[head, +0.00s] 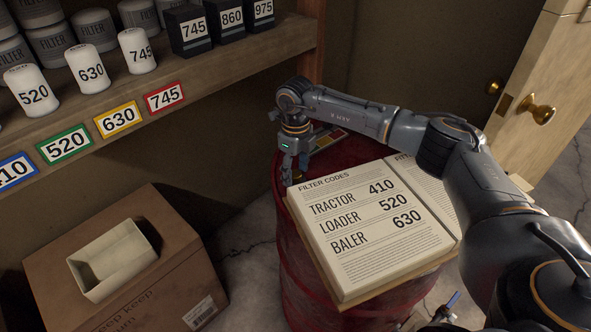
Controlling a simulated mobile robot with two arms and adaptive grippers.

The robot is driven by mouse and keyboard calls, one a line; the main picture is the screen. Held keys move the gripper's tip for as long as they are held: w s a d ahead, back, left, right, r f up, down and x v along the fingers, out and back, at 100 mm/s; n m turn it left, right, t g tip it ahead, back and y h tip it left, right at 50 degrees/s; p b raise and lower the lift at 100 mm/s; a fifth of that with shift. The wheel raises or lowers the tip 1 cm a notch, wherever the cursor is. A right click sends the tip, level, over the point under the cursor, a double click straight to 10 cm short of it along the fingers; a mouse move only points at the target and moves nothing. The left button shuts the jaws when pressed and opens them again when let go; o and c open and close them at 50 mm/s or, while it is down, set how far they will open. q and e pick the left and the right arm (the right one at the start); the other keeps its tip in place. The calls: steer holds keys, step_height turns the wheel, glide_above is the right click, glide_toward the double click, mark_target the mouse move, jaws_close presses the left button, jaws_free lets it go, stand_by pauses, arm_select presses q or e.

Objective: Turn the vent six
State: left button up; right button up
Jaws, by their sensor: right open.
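My right gripper (294,171) is open and points down at the back left of the red drum (304,268), beside the open book (372,262). I cannot tell whether it touches anything. No vent is clearly visible; the book and my right arm cover much of the drum top. A small part with a blue handle (448,303) shows at the bottom edge, right of the drum; I cannot tell what it is. My left gripper is not in view.
A wooden shelf (215,77) at upper left holds white filters (90,69) and dark boxes (188,36). A cardboard box (172,270) with a pale tray (113,260) stands left of the drum. A door with a brass knob (540,110) is at right.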

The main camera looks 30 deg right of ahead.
mark_target(295, 174)
step_height(295, 174, up, 12)
stand_by(0.4)
steer(key=shift+f, duration=0.1)
stand_by(0.4)
